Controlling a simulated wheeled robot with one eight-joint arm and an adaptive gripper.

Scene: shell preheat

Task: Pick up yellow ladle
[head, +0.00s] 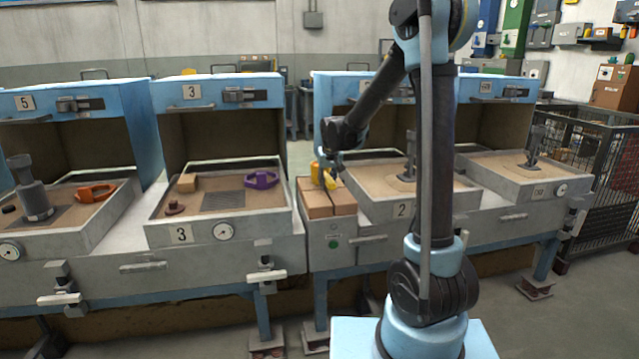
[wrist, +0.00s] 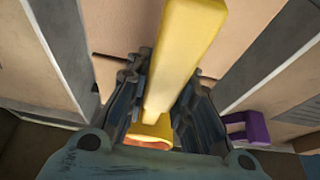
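The yellow ladle (head: 329,179) is at the wooden blocks between the two middle stations in the head view. In the wrist view its long pale-yellow handle (wrist: 182,60) runs up between my fingers, and its rounded cup (wrist: 150,132) with an orange-brown inside shows near the gripper base. My gripper (head: 325,165) is at the ladle, over the blocks. In the wrist view the fingers of my gripper (wrist: 167,78) converge on the handle from both sides and appear shut on it. Whether the ladle touches the blocks is hard to tell.
The wooden blocks (head: 318,198) lie between the station 3 tray (head: 152,208) and the station 2 tray (head: 372,208). A purple clamp-like part (head: 262,180) sits in the station 3 tray; it also shows in the wrist view (wrist: 254,129). An orange part (head: 96,193) is farther left. Blue hoods rise behind.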

